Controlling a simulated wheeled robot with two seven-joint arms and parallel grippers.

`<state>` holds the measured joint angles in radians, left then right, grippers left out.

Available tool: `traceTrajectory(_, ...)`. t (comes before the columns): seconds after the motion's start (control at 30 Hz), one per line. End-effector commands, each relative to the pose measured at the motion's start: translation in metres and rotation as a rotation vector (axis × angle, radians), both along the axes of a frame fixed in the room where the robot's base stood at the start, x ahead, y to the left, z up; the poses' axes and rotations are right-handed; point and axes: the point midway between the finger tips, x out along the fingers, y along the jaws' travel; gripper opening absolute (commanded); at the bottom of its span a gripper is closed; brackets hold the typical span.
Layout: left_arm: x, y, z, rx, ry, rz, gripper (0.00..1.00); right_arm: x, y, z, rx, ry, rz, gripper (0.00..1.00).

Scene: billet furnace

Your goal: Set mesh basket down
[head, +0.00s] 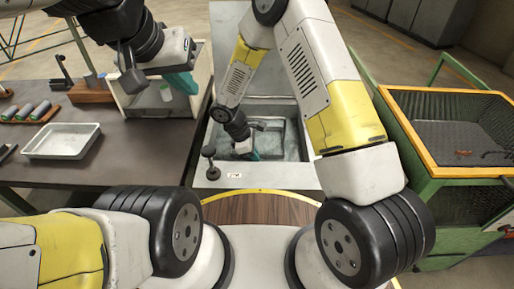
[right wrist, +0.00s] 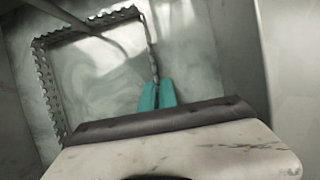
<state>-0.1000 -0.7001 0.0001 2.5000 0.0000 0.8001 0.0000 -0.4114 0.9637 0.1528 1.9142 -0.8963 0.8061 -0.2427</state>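The mesh basket (head: 289,137) sits low inside the grey tank (head: 210,150), mostly behind my right gripper and arm. Its jagged rim (right wrist: 88,24) shows in the right wrist view, with cloudy liquid inside the frame. My right gripper (head: 254,155) reaches down into the tank. In the right wrist view its teal fingers (right wrist: 157,90) are close together at the basket's right rim, which runs in between their tips; they look shut on it. My left gripper (head: 182,84) is above the open pale box on the left table; whether it is open is unclear.
The pale box (head: 133,104) holds a light cylinder (head: 166,93). A metal tray (head: 62,141) and several dark cylinders (head: 25,111) are on the left table. A green-framed cage with an orange rim (head: 431,170) stands at right. The tank walls closely surround the basket.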

Motion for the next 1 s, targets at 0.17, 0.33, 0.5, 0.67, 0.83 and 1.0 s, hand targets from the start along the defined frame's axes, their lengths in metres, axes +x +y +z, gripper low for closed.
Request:
traceTrajectory(0.17, 0.0, 0.0, 0.0, 0.0, 0.0, 0.0, 0.0, 0.0, -0.001, -0.032, -0.002, 0.002, 0.001, 0.0)
traceTrajectory(0.33, 0.0, 0.0, 0.0, 0.0, 0.0, 0.0, 0.0, 0.0, -0.001, -0.044, -0.001, 0.0, 0.0, 0.0)
traceTrajectory(0.5, 0.0, 0.0, 0.0, 0.0, 0.0, 0.0, 0.0, 0.0, 0.0, -0.065, -0.002, 0.002, 0.002, 0.0)
traceTrajectory(0.67, 0.0, 0.0, 0.0, 0.0, 0.0, 0.0, 0.0, 0.0, 0.0, -0.079, -0.001, -0.001, 0.001, 0.0)
traceTrajectory(0.83, 0.0, 0.0, 0.0, 0.0, 0.0, 0.0, 0.0, 0.001, 0.0, -0.078, 0.0, -0.001, 0.001, 0.0)
traceTrajectory(1.0, 0.0, 0.0, 0.0, 0.0, 0.0, 0.0, 0.0, 0.0, 0.0, -0.082, -0.001, 0.0, 0.001, 0.07)
